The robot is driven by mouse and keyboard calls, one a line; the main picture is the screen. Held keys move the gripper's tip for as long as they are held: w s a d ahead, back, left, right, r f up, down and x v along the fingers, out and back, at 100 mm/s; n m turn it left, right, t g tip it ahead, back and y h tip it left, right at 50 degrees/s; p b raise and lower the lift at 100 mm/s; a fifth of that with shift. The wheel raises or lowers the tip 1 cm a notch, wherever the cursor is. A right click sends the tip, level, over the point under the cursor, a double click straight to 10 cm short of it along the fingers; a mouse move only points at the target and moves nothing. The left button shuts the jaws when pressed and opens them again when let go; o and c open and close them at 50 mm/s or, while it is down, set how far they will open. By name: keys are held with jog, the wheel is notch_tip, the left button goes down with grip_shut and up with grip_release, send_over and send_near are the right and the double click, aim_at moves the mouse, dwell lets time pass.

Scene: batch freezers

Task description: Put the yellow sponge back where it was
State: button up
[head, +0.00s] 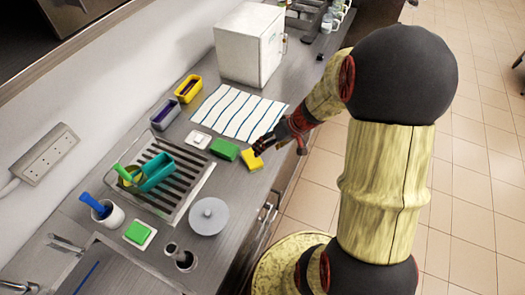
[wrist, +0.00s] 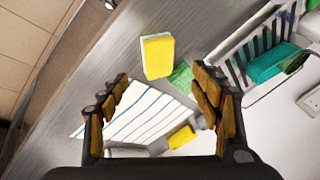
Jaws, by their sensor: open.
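The yellow sponge (head: 251,160) lies on the grey counter near its front edge, beside a green sponge (head: 225,149). In the wrist view the yellow sponge (wrist: 157,57) shows ahead of the fingertips, roughly centred between them, with the green sponge (wrist: 183,79) just beyond it. My gripper (head: 262,149) is above and beside the yellow sponge in the head view. The wrist view shows my gripper (wrist: 161,76) with its fingers spread apart and nothing between them. Whether a fingertip touches the sponge I cannot tell.
A white dish (head: 198,139) sits left of the green sponge, and a striped towel (head: 237,113) lies behind. A drying rack (head: 187,168), a grey round lid (head: 209,216) and a dish with a green block (head: 138,232) are nearer the sink. A white box (head: 248,48) stands farther back.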

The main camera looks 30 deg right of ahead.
jog(key=s+a+r+n+h, duration=0.1)
jog(key=s+a+r, duration=0.2)
jog(key=a+r, duration=0.35)
jog(key=s+a+r+n, duration=0.1)
jog(key=s+a+r, duration=0.25)
jog(key=r, duration=0.55)
jog(key=s+a+r+t+h, duration=0.1)
jog(key=s+a+r+h, duration=0.1)
jog(key=s+r, duration=0.6)
jog(key=shift+s+a+r+h, duration=0.3)
jog(key=shift+s+a+r, duration=0.05)
jog(key=shift+s+a, duration=0.55)
jog(key=shift+f, duration=0.1)
